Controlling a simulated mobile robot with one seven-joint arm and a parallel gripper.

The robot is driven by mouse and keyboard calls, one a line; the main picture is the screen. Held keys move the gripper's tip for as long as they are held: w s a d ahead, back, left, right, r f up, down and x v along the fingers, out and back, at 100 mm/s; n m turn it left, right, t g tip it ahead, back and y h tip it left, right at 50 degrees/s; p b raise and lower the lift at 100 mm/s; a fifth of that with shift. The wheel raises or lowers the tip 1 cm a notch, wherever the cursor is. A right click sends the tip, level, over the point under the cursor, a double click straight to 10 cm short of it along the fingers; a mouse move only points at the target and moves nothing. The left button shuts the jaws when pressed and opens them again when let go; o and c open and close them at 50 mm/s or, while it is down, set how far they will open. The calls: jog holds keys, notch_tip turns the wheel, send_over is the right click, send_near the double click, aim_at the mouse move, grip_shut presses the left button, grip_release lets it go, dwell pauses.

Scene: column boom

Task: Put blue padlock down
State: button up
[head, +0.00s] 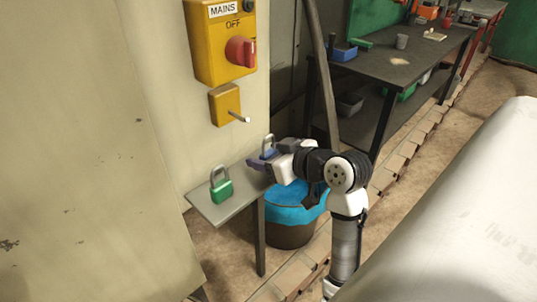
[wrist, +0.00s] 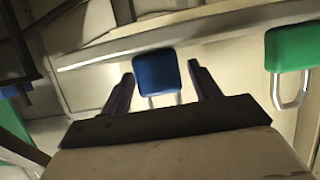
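The blue padlock (head: 269,153) is upright at the back right end of the small grey shelf, its shackle up. In the wrist view the blue padlock (wrist: 156,72) lies between the two fingers of my gripper (wrist: 161,78), with a visible gap on the right and a very thin one on the left. My gripper (head: 264,163) is at the shelf's right end, its fingers open around the padlock. The padlock's base is partly hidden by the fingers in the head view, so its contact with the shelf is unclear.
A green padlock (head: 221,187) stands on the small shelf (head: 229,208), left of my gripper. A yellow box with a metal pin (head: 226,105) and a yellow mains switch (head: 222,42) are on the panel above. A bucket with a blue liner (head: 292,215) stands below.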

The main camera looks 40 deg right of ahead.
jog(key=shift+r, duration=0.15)
jog(key=b+v, duration=0.1)
jog(key=v, duration=1.1)
jog(key=shift+b, duration=0.4)
jog(key=shift+c, duration=0.3)
dwell(1.4)
